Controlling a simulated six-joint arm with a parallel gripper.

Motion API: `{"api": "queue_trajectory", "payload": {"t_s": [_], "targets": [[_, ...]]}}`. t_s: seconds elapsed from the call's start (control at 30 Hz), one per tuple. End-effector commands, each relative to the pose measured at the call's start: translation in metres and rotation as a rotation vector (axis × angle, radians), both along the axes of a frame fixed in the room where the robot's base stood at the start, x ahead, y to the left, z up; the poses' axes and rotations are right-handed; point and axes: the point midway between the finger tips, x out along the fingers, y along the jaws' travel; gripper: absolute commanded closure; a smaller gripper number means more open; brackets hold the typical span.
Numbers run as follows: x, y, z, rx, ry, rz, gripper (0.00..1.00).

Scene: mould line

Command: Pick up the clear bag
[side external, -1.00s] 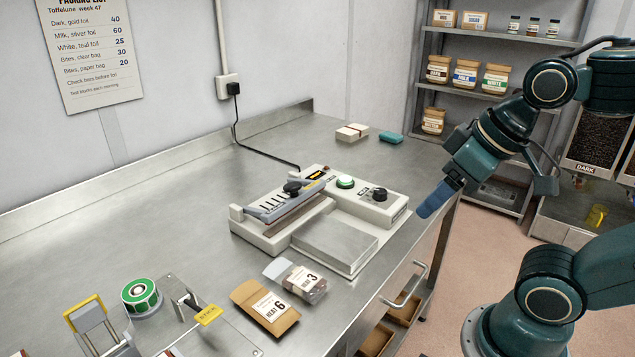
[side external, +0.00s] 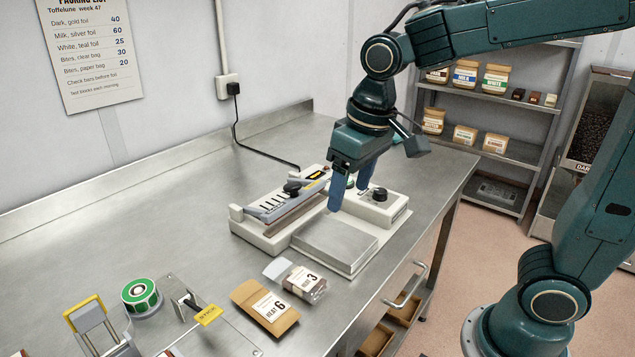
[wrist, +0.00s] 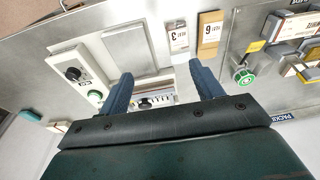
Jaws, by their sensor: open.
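The clear bag (side external: 303,284) lies flat on the steel bench, with a white label reading HEAT 3. It also shows in the wrist view (wrist: 178,38), near the top middle. A brown paper bag (side external: 265,306) labelled HEAT 6 lies close beside it to the left; the wrist view shows it too (wrist: 209,33). My gripper (side external: 349,196) is open and empty, pointing down above the heat sealer (side external: 290,205), behind the clear bag in the side view. In the wrist view its two blue fingers (wrist: 160,88) are spread apart.
The sealer's flat metal plate (side external: 335,243) lies between my gripper and the clear bag. A green-and-white label roll (side external: 140,294) and metal fixtures stand at the front left. The bench's left and back parts are largely clear. A drawer handle (side external: 405,285) sticks out in front.

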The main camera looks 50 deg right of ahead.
Motion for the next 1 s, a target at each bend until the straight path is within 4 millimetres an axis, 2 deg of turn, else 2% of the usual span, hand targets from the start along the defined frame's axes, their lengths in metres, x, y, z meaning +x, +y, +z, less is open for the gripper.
{"api": "queue_trajectory", "payload": {"t_s": [0.3, 0.5, 1.0], "targets": [[0.048, 0.033, -0.034, -0.017, 0.12, 0.01, 0.35], [0.065, 0.048, -0.053, -0.028, 0.169, 0.01, 0.35], [0.07, 0.052, -0.067, -0.032, 0.187, 0.01, 0.35]]}}
